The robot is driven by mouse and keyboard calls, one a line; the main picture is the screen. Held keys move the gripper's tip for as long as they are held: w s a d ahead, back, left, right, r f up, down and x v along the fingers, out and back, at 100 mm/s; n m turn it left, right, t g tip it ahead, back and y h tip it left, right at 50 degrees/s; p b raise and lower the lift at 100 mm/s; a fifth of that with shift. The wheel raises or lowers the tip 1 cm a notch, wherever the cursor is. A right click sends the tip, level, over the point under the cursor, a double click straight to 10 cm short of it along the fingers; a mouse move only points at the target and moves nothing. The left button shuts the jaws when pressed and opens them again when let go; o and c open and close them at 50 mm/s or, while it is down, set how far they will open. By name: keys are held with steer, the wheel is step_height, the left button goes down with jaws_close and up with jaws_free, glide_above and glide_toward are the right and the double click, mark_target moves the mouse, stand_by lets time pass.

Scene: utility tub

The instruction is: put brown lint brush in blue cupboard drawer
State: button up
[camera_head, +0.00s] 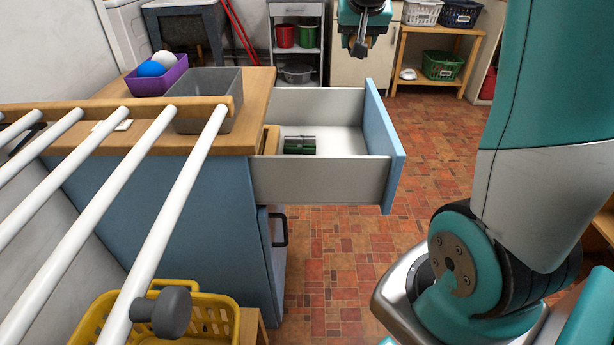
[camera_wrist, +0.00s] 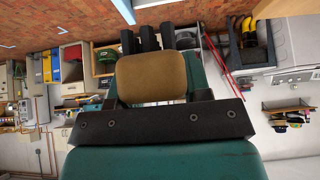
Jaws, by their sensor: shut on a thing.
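The blue cupboard (camera_head: 170,215) has a top drawer pulled out, with a blue front (camera_head: 384,140) and grey side walls. Inside the drawer (camera_head: 340,140) a dark green object lies near the cupboard end. My gripper (camera_head: 359,46) is above and beyond the drawer, at the top of the head view. In the wrist view my gripper (camera_wrist: 150,42) is shut on the brown lint brush (camera_wrist: 151,78), whose tan, rounded face fills the space before the dark fingers. I cannot make out the brush in the head view.
On the wooden cupboard top stand a purple bin (camera_head: 157,79) with balls and a grey bin (camera_head: 208,95). A white-barred rack (camera_head: 150,200) crosses the left foreground. A yellow basket (camera_head: 160,310) is below. Red tiled floor (camera_head: 440,150) right of the drawer is clear.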

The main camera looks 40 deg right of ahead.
steer(key=shift+s+d+f, duration=0.15)
steer(key=shift+d+f, duration=0.1)
steer(key=shift+d, duration=0.05)
step_height(320, 180, down, 20)
steer(key=b, duration=0.4)
steer(key=shift+r, duration=0.25)
steer(key=shift+f+b, duration=0.65)
steer(key=shift+b, duration=0.05)
steer(key=o, duration=0.9)
steer(key=shift+o, duration=0.2)
steer(key=shift+r, duration=0.1)
